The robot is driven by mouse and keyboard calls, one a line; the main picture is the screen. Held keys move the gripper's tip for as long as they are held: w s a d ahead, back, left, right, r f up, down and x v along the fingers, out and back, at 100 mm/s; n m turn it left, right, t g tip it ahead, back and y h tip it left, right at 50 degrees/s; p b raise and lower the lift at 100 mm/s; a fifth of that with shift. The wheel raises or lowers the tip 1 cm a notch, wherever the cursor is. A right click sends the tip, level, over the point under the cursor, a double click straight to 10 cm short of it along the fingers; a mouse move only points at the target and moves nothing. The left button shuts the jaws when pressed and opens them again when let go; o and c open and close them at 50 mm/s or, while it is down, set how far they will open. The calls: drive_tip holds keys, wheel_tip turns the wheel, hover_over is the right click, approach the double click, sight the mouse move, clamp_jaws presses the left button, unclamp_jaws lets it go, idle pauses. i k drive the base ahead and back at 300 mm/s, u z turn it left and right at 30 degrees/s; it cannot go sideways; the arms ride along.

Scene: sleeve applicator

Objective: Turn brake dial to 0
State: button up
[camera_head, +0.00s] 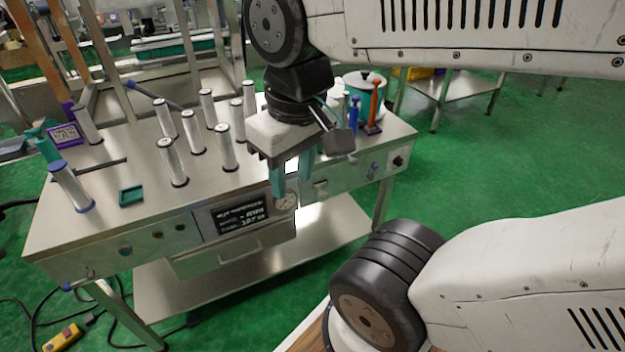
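A small round pale dial (286,201) with marks sits on the front panel of the steel machine, just right of the black display. It seems to be the brake dial, but its label and setting are too small to read. My gripper (292,186) hangs in front of the panel, fingers pointing down. Its two teal fingers are apart with a gap between them, and nothing shows held. The left fingertip is at the upper edge of the dial in the picture and partly covers it. I cannot tell whether they touch. A black knob (398,161) sits at the panel's right end.
A drawer (225,252) is below the display (240,215). A yellow control box (63,337) and cables lie on the green floor.

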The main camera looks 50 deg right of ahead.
sight(397, 161)
drive_tip(key=u, duration=0.95)
drive_tip(key=k, duration=0.25)
drive_tip(key=z, duration=2.1)
